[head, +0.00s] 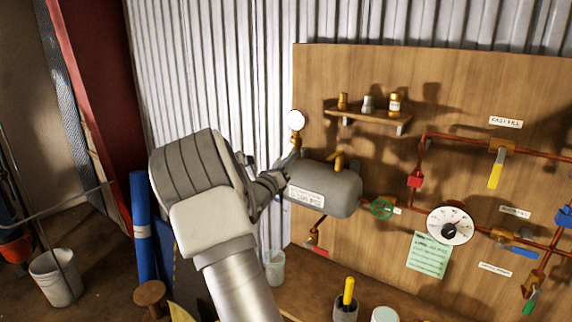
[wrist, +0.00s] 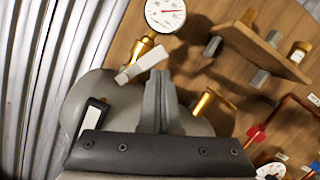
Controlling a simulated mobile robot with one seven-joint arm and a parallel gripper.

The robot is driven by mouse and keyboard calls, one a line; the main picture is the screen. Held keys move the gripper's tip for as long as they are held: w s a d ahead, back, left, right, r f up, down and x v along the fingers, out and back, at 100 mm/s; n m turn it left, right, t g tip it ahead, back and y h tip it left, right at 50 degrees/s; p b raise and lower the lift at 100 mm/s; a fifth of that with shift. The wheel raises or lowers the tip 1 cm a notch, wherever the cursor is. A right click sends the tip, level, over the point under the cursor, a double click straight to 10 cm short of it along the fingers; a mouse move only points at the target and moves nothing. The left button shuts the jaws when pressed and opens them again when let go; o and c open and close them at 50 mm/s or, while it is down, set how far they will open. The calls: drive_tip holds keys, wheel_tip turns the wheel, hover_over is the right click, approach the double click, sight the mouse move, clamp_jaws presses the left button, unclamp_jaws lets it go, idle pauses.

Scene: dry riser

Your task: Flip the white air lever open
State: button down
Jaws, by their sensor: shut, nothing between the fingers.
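The white air lever (wrist: 142,63) sits on a brass valve (wrist: 145,45) below a round white gauge (wrist: 165,14) in the wrist view. It slants up to the right across the front of the valve. My gripper (wrist: 160,78) is shut and empty, its fingertips just below and right of the lever; I cannot tell whether they touch it. In the head view my gripper (head: 292,158) is at the upper left end of a grey tank (head: 340,192), below the small gauge (head: 297,119). The lever is hard to make out there.
A wooden shelf (head: 368,115) with small bottles is right of the gauge. Red pipes with coloured levers and a large dial (head: 450,225) cover the board further right. A brass fitting (wrist: 212,102) stands on the tank right of my fingers. Corrugated wall is at left.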

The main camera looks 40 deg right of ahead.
drive_tip(key=shift+w+a+r, duration=0.15)
drive_tip(key=shift+w+r, duration=0.3)
drive_tip(key=shift+r, duration=0.2)
drive_tip(key=shift+w+r, duration=0.2)
drive_tip(key=shift+r, duration=0.05)
drive_tip(key=shift+a+f, duration=0.1)
drive_tip(key=shift+a, duration=0.05)
idle(0.5)
